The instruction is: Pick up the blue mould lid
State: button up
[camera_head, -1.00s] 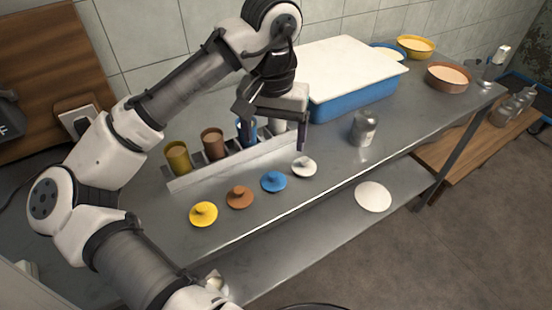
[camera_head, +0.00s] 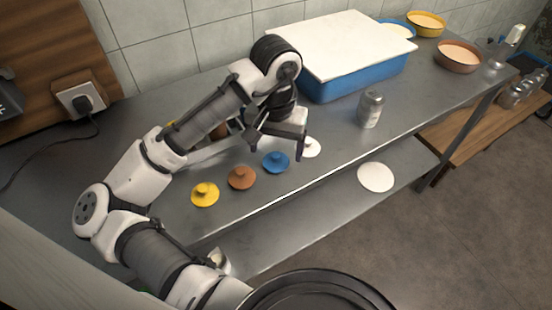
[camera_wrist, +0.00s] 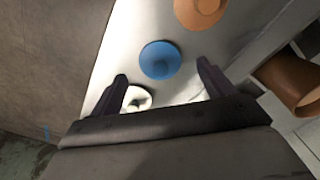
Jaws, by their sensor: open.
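The blue mould lid (camera_head: 275,162) is a round disc with a small knob, lying on the metal counter between the brown lid (camera_head: 242,177) and the white lid (camera_head: 311,147). It also shows in the wrist view (camera_wrist: 160,60), beyond and between my fingertips. My gripper (camera_head: 276,149) is open and empty, above the counter just behind the blue lid in the head view. In the wrist view its two fingers (camera_wrist: 163,82) are spread apart, with the white lid (camera_wrist: 138,98) partly hidden near the left finger.
The yellow lid (camera_head: 205,194) lies at the left end of the row. My arm mostly hides the mould rack behind. A metal can (camera_head: 370,109) and a large blue tub (camera_head: 355,82) stand to the right. The counter's front edge is close to the lids.

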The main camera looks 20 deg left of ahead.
aim_at(276, 160)
jog(key=shift+f, duration=1.45)
jog(key=shift+c, duration=0.4)
jog(key=c, duration=1)
